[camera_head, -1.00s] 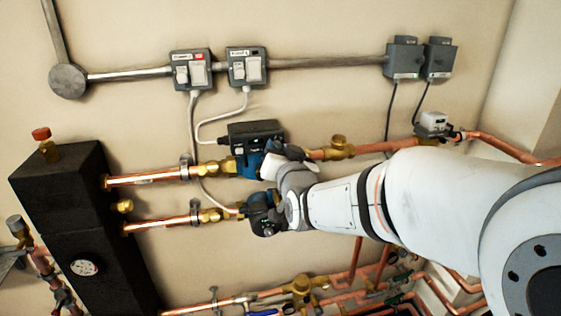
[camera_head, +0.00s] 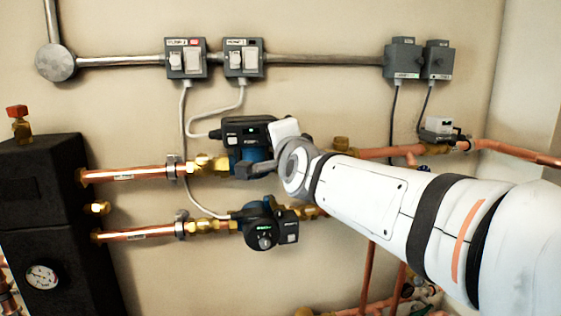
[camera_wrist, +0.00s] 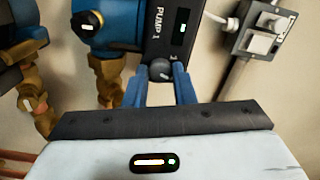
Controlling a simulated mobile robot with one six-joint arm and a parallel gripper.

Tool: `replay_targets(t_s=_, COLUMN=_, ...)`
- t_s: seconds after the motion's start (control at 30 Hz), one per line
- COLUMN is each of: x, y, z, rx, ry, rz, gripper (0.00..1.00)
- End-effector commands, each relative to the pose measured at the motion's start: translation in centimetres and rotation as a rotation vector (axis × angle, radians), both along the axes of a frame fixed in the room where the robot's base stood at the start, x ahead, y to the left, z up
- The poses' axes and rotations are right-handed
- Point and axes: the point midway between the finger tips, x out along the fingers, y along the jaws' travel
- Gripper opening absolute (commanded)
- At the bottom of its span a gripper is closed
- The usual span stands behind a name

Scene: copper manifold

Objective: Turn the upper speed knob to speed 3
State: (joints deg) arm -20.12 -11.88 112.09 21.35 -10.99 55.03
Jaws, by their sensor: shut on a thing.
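The upper pump has a black control box (camera_head: 236,131) and a blue body (camera_head: 247,156). The upper speed knob (camera_wrist: 160,69) is a small dark, rounded knob with a pale mark, at the near end of that box. My gripper (camera_wrist: 160,80) has its two blue fingers on either side of the knob, shut on it. In the head view, my wrist stands in front of the upper pump and hides the knob and fingertips. The knob's speed setting cannot be read.
The lower pump (camera_head: 263,228), with a dark round face, sits just below my wrist. Copper pipes (camera_head: 128,174) run left to a black manifold block (camera_head: 35,190). Switch boxes (camera_head: 186,60) and their cables hang above.

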Motion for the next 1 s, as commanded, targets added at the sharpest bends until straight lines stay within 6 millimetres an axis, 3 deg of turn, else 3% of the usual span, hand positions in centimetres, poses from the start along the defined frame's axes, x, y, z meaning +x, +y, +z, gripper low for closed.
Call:
replay_targets(t_s=0.5, x=0.04, y=0.02, z=-0.21, rx=0.354, ry=0.104, rz=0.0, gripper=0.0)
replay_targets(t_s=1.0, x=0.05, y=0.01, z=-0.02, rx=0.439, ry=0.127, rz=-0.001, gripper=0.0)
